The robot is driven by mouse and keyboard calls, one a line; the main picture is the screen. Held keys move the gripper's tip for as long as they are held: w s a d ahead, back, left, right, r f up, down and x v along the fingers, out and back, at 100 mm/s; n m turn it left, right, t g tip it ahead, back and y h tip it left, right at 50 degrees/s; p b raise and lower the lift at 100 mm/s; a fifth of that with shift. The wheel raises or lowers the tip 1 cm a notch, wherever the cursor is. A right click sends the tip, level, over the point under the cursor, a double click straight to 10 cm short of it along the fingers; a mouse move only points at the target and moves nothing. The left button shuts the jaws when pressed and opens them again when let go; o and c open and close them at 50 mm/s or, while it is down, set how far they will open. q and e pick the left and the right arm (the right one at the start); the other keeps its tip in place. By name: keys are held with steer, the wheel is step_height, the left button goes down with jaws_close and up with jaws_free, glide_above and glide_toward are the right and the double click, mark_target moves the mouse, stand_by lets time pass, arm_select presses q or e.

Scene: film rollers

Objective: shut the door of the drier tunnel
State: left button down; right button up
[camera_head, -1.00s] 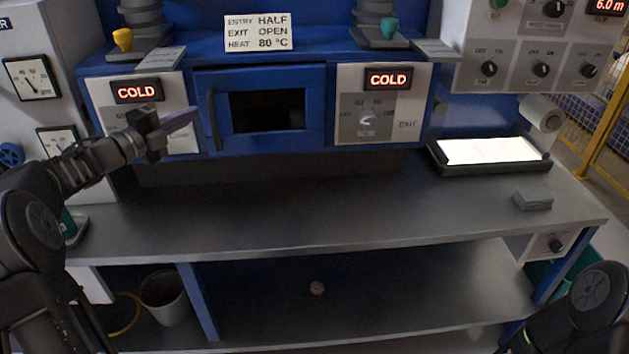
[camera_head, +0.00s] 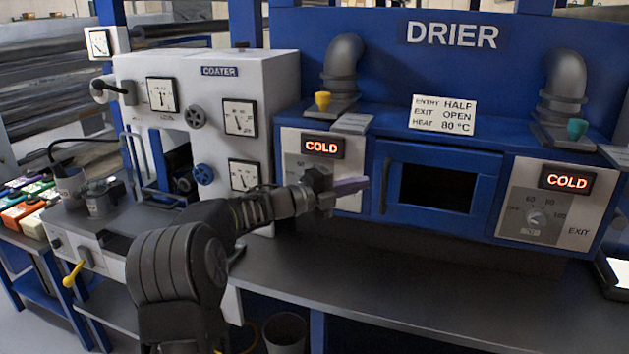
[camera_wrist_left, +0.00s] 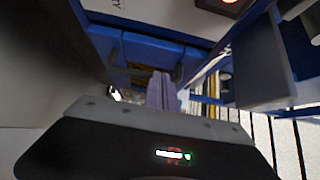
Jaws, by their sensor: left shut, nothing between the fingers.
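The drier tunnel's blue door (camera_head: 470,170) has a dark window and a vertical handle (camera_head: 385,187) on its left edge. It looks nearly flush with the drier front; I cannot tell whether it is fully shut. My left gripper (camera_head: 352,186) is shut and empty, its pale purple fingers just left of the handle and in front of the entry panel (camera_head: 347,203). I see no clear contact with the door. In the left wrist view its fingers (camera_wrist_left: 162,92) point at blue drier parts. My right gripper is out of view.
The white coater (camera_head: 285,100) stands left of the drier (camera_head: 440,75). A grey bench top (camera_head: 400,290) runs below the door and looks clear. Yellow (camera_head: 323,101) and teal (camera_head: 577,129) knobs sit above the panels. A bucket (camera_head: 285,332) is below.

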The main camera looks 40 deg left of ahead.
arm_select(q)
steer(key=a, duration=1)
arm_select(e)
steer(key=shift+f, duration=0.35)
